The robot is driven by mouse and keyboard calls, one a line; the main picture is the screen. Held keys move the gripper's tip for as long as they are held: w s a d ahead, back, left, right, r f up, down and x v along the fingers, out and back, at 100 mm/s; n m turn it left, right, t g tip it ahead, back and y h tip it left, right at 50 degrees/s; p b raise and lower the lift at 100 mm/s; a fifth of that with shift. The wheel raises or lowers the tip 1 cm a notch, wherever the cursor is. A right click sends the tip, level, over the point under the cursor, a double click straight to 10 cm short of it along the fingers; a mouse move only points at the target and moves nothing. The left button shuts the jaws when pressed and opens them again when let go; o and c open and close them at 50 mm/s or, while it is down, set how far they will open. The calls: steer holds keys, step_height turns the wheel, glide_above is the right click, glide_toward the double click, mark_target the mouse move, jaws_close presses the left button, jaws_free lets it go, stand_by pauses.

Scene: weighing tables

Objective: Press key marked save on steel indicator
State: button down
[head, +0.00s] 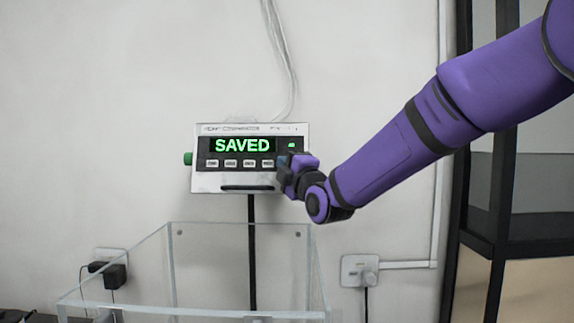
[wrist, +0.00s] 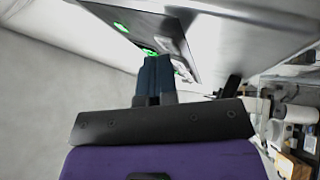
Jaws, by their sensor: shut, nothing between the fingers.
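The steel indicator (head: 215,181) is mounted on a dark post against the wall. Its display (head: 242,145) reads SAVED in green. A row of several white keys (head: 231,163) runs under the display, with labels too small to read. My gripper (head: 284,166) is at the right end of this row and hides that part of the panel. In the wrist view, the shut fingers of my gripper (wrist: 154,75) point at the indicator face (wrist: 150,22), close to the keys. I cannot tell whether the fingertips touch a key.
A clear open-topped bin (head: 170,270) stands below the indicator. A wall socket with a plug (head: 361,271) is at the lower right, and a black adapter (head: 114,275) is at the lower left. A dark-framed cabinet (head: 490,190) stands at the right.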

steer(key=shift+s+r, duration=0.2)
steer(key=shift+s, duration=0.55)
steer(key=s, duration=0.2)
steer(key=s+r, duration=0.1)
steer(key=s, duration=0.1)
steer(key=shift+s+r, duration=0.2)
steer(key=shift+s, duration=0.2)
stand_by(0.5)
